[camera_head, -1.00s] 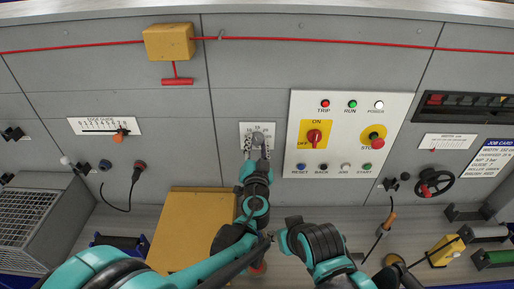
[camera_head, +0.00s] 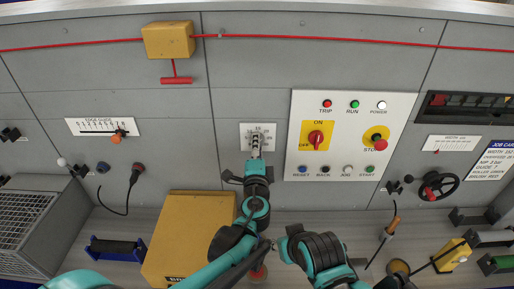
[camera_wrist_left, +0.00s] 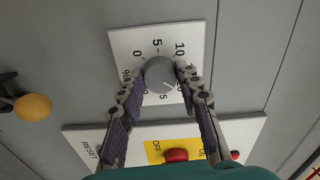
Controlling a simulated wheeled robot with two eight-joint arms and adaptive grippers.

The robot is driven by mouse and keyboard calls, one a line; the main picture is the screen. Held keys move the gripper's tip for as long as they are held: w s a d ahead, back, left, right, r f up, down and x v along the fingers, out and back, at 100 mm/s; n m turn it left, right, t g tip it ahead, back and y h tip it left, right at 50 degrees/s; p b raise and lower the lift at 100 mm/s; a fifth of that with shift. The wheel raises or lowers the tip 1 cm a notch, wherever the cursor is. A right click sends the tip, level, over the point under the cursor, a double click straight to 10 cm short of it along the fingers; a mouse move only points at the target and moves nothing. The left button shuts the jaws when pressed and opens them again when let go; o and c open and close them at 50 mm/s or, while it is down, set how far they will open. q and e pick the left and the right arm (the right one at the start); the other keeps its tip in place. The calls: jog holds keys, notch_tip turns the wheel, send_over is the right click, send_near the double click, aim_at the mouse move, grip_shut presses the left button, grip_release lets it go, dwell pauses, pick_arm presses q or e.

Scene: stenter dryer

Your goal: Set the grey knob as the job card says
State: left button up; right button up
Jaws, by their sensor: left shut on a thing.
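The grey knob (camera_wrist_left: 160,74) sits on a white dial plate (camera_wrist_left: 126,47) with printed numbers. In the left wrist view a white pointer line on the knob slants down to the right; I cannot tell the exact value. My left gripper (camera_wrist_left: 163,80) is shut on the knob, one finger on each side. In the head view my left gripper (camera_head: 256,148) covers most of the knob, below the plate's top (camera_head: 258,128). The job card (camera_head: 490,163) is at the right edge, partly cut off; its overfeed figure is not clear.
The control panel (camera_head: 394,110) stands just right of the dial, with a red switch (camera_head: 316,138) and a red stop button (camera_head: 380,144). A yellow box (camera_head: 185,215) stands below left. A black handwheel (camera_head: 449,186) is further right.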

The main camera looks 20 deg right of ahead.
pick_arm(q)
jog(key=shift+m+b, duration=0.55)
jog(key=shift+m, duration=4.55)
jog(key=o, duration=1.2)
jog(key=shift+c, duration=0.2)
jog(key=shift+s, duration=0.15)
jog(key=v, duration=1.2)
